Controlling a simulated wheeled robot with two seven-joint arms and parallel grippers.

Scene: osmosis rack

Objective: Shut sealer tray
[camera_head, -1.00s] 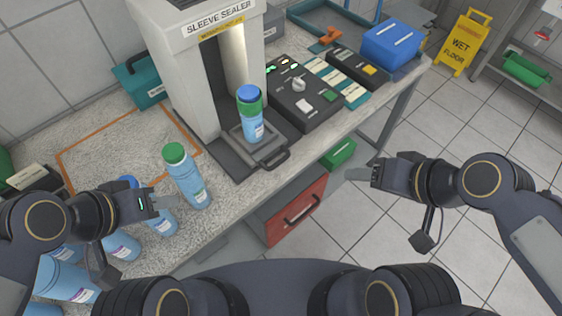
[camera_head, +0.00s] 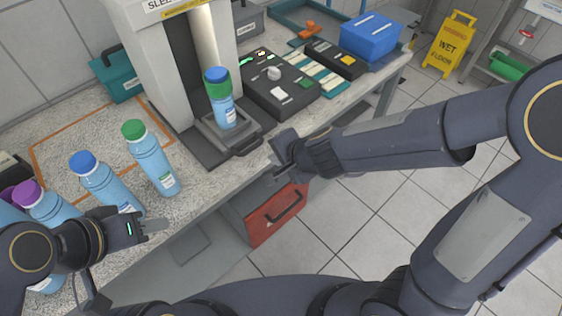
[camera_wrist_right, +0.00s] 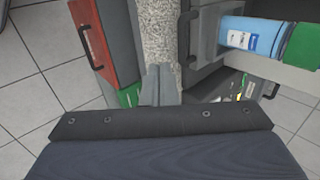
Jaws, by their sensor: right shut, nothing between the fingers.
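The sleeve sealer (camera_head: 168,60) is a tall pale housing with a dark, lit opening. Its dark sealer tray (camera_head: 205,140) sticks out at the front, with a bar handle (camera_head: 247,147) on its near side. A blue bottle with a green sleeve (camera_head: 220,98) stands upright on the tray. My right gripper (camera_head: 270,166) is shut and empty, close to the handle at the counter's front edge. In the right wrist view its fingertips (camera_wrist_right: 160,84) are together, with the handle (camera_wrist_right: 186,40) beyond them, apart. My left gripper (camera_head: 156,225) is near the bottles at lower left, its finger gap unclear.
Several bottles, one green-capped (camera_head: 151,158) and one blue-capped (camera_head: 105,184), stand on the counter at left. A control box (camera_head: 278,84) stands right of the sealer. A red drawer (camera_head: 275,214) is below the counter. A wet floor sign (camera_head: 449,45) stands at back right.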

